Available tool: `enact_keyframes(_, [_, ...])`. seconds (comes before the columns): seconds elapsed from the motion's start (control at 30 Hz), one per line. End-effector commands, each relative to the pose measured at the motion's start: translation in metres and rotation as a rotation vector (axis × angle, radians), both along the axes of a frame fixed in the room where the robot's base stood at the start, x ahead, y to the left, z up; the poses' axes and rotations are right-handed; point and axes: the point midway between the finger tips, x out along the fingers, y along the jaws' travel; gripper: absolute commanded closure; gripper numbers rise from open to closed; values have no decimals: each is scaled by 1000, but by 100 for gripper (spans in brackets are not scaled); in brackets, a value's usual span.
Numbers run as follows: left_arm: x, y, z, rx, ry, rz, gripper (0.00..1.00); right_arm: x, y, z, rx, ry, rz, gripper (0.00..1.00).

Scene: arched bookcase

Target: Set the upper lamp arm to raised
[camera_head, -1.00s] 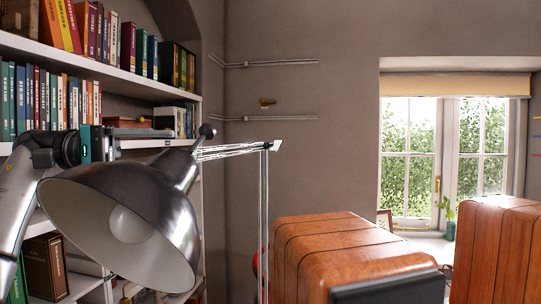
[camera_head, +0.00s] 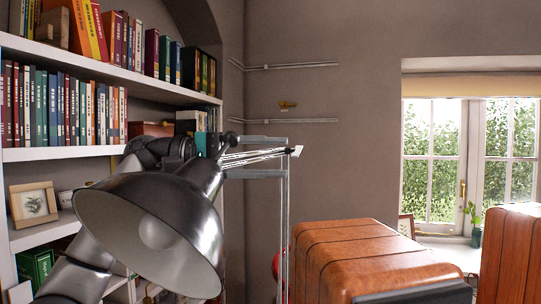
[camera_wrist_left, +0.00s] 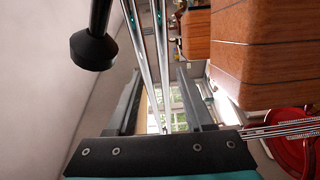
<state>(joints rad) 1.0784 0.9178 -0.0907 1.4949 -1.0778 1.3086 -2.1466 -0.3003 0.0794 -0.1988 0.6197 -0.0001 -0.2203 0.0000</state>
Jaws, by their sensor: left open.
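The desk lamp has a dark metal shade (camera_head: 150,235) facing the front in the head view. Its upper arm (camera_head: 240,158), a pair of thin rods, runs nearly level from behind the shade to a pale joint (camera_head: 296,151). Thin upright rods (camera_head: 284,225) stand below that joint. My left gripper (camera_head: 284,157) is open, with one finger above and one below the upper arm. In the left wrist view, lamp rods (camera_wrist_left: 147,50) pass between the open fingers (camera_wrist_left: 158,80); I cannot tell whether they touch. The shade hides part of my left arm. My right gripper is not in view.
A white bookcase (camera_head: 60,153) with several books stands at the left. Brown leather-like cases (camera_head: 345,255) stand at the lower right, before a window (camera_head: 455,160). A red object (camera_wrist_left: 295,140) lies low at the right of the wrist view.

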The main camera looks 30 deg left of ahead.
Motion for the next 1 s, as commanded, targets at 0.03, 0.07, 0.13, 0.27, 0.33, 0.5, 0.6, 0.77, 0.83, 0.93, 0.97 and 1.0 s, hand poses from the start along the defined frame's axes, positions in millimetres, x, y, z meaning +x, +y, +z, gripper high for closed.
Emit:
enact_keyframes(0.03, [1,-1,0,0,-1,0,48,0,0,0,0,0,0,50])
enact_keyframes(0.07, [1,-2,0,0,0,0,48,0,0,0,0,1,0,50])
enact_keyframes(0.13, [1,-2,0,0,0,0,48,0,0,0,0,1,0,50])
enact_keyframes(0.27, [1,-2,0,0,0,0,48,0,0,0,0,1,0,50])
enact_keyframes(0.33, [1,-2,0,0,0,0,55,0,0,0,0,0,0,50])
enact_keyframes(0.5, [1,-1,0,0,1,0,74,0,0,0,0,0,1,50])
enact_keyframes(0.6, [1,-1,0,0,1,0,85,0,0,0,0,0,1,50])
enact_keyframes(0.77, [1,-1,0,0,1,0,100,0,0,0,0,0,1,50])
enact_keyframes(0.83, [1,-1,0,0,1,0,100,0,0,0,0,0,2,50])
enact_keyframes(0.93, [1,-1,0,0,1,1,100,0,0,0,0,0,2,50])
enact_keyframes(0.97, [1,-1,0,0,1,1,100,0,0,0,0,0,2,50])
enact_keyframes(1.0, [1,-1,0,0,1,1,100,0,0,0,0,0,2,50])
